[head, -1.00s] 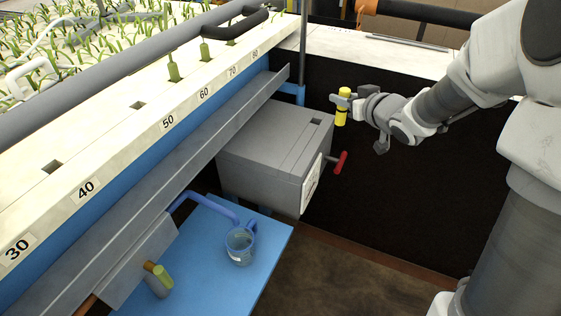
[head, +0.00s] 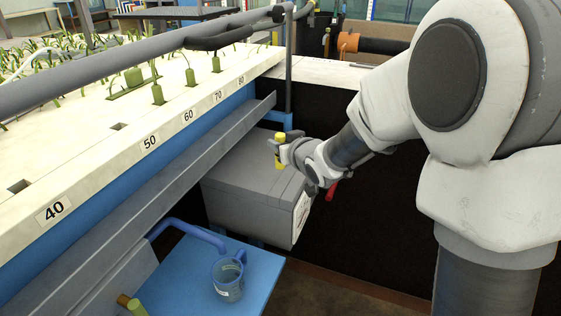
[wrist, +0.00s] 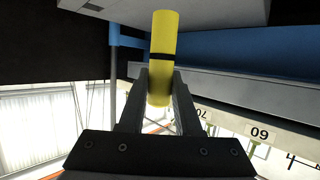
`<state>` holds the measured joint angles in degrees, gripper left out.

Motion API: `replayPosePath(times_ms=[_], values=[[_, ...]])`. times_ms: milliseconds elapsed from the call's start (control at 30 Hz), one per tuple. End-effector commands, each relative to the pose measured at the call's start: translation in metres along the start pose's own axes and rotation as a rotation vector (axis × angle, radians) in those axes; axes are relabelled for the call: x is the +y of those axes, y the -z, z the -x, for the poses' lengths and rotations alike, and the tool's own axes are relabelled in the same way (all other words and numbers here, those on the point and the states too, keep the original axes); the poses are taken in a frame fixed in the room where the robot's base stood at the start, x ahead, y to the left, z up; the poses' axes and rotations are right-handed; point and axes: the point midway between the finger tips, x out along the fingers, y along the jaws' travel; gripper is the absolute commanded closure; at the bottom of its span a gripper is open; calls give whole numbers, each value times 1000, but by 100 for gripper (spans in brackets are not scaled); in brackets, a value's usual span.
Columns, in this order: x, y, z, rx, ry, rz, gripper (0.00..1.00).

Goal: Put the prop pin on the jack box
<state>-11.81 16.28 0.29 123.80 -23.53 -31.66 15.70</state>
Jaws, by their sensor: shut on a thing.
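The prop pin is a yellow cylinder (head: 280,162) with a dark band, clear in the wrist view (wrist: 162,80). My gripper (head: 287,153) is shut on it; in the wrist view the fingers (wrist: 160,92) clamp its sides. The pin is about upright. The jack box (head: 247,186) is a grey box with a flat lid, a pale front plate and a red handle (head: 331,190). In the head view the pin overlaps the right part of the lid. I cannot tell whether it touches. My wrist hides the lid's right corner, where a dark square slot showed earlier.
A grey rail (head: 190,150) and the numbered flume edge (head: 165,137) run along the left. A blue table (head: 190,282) with a clear jug (head: 228,280) stands in front.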

Motion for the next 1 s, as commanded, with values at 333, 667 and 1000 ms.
replayPosePath(times_ms=[333, 667, 1000], values=[[0, -38, -14, 2, -1, 0, 100], [0, -40, -15, 2, -1, 0, 100], [0, -39, -14, 1, -1, 0, 38]])
